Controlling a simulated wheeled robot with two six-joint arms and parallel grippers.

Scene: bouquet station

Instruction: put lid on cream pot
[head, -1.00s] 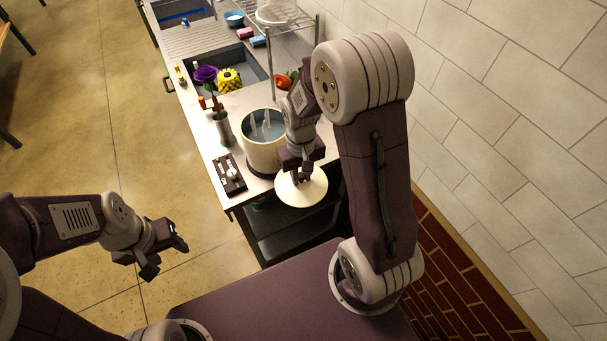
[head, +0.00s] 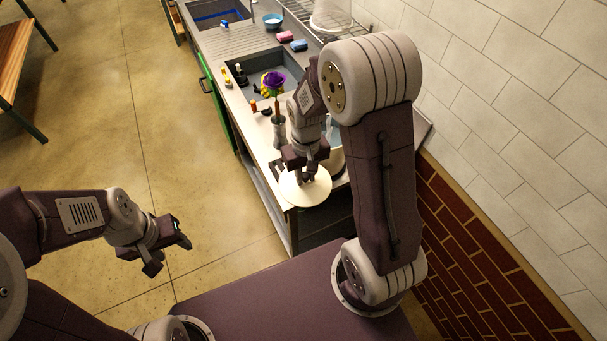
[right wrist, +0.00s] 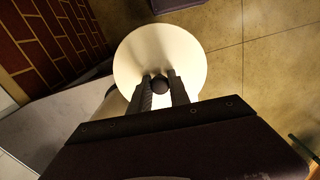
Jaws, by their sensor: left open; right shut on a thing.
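The cream lid (head: 312,192) is a flat round disc held level by my right gripper (head: 307,176) near the front end of the counter. In the right wrist view my right gripper (right wrist: 160,88) is shut on the lid's dark round knob, with the pale lid (right wrist: 185,57) beyond the fingers. The cream pot (head: 336,160) stands on the counter behind the lid and my right arm, which hide most of it. The lid is apart from the pot's rim as far as I can see. My left gripper (head: 167,243) is open and empty over the floor.
The counter (head: 258,140) runs away from me along the tiled wall. A metal vase (head: 278,130) with a purple flower (head: 274,82) stands left of my right arm. A sink (head: 250,68) and sponges (head: 298,45) lie further back.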

